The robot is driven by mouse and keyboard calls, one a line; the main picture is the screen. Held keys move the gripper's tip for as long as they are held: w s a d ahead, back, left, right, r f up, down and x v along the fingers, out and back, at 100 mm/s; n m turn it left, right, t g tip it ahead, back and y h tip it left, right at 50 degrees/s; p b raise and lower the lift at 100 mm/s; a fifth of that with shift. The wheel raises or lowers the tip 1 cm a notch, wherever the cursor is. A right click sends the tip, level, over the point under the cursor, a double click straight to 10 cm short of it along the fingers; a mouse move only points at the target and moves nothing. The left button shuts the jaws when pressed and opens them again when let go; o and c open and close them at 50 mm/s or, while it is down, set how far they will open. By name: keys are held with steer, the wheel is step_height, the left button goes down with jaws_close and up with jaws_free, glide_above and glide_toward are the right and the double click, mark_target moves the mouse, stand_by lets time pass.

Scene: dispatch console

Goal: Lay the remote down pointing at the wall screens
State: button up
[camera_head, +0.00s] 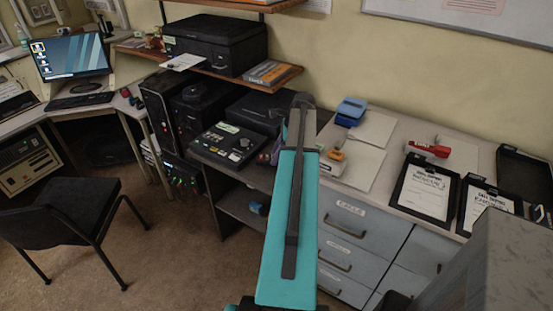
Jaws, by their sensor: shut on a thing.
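My arm shows in the head view as a teal link with a dark strip, rising from the bottom centre to a grey joint. My gripper's fingertips cannot be made out; the arm may hide them. I cannot make out a remote in this view. No wall screens are clearly in view. A lit monitor (72,56) stands on the desk at the far left. A whiteboard (470,20) hangs on the wall at the upper right.
A black printer (215,42) sits on a wall shelf. A control box (230,145) stands on the counter left of my arm. Clipboards (425,188), a red item (428,148) and a blue item (351,110) lie on the right counter. A black chair (68,208) stands lower left.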

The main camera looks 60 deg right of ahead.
steer(key=shift+f+p, duration=0.35)
steer(key=shift+f, duration=0.95)
steer(key=shift+f, duration=0.15)
steer(key=o, duration=1.1)
steer(key=shift+r, duration=0.2)
steer(key=b+v, duration=0.2)
steer(key=v, duration=1)
steer(key=shift+b, duration=0.35)
